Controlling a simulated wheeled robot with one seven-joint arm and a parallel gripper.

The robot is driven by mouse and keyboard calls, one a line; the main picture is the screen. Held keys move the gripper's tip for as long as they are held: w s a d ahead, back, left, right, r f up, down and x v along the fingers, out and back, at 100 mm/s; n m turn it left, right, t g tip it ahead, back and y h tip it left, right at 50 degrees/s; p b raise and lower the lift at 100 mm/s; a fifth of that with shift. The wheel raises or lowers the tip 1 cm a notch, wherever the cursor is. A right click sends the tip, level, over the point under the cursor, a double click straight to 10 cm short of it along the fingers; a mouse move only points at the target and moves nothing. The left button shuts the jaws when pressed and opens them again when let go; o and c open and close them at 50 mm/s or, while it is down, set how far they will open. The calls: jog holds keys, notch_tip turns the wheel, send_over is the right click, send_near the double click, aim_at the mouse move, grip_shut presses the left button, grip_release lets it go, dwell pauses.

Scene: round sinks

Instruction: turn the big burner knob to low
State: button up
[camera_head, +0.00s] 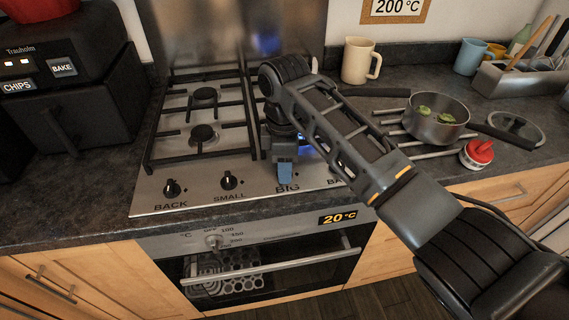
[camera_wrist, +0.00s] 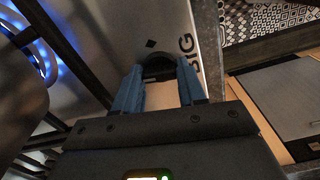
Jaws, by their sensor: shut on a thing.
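The big burner knob (camera_wrist: 158,65) shows in the wrist view as a dark round piece beside the "BIG" lettering on the steel hob panel. My gripper (camera_wrist: 158,80) has its blue fingers on either side of the knob and is shut on it. In the head view my gripper (camera_head: 285,172) reaches down over the front of the hob (camera_head: 190,200), just above the "BIG" label. It hides the knob there. A blue glowing ring (camera_wrist: 40,52) burns at a burner in the wrist view. The knob's exact setting cannot be read.
The "BACK" knob (camera_head: 171,187) and "SMALL" knob (camera_head: 228,180) stand left of my gripper. A pot (camera_head: 436,118) with green pieces stands right of my arm. The oven (camera_head: 270,265) below reads 20 °C. Black grates (camera_head: 205,125) cover the hob's left side.

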jog(key=o, duration=1.1)
jog(key=shift+c, duration=0.2)
jog(key=shift+r+b, duration=0.65)
jog(key=shift+r, duration=3.25)
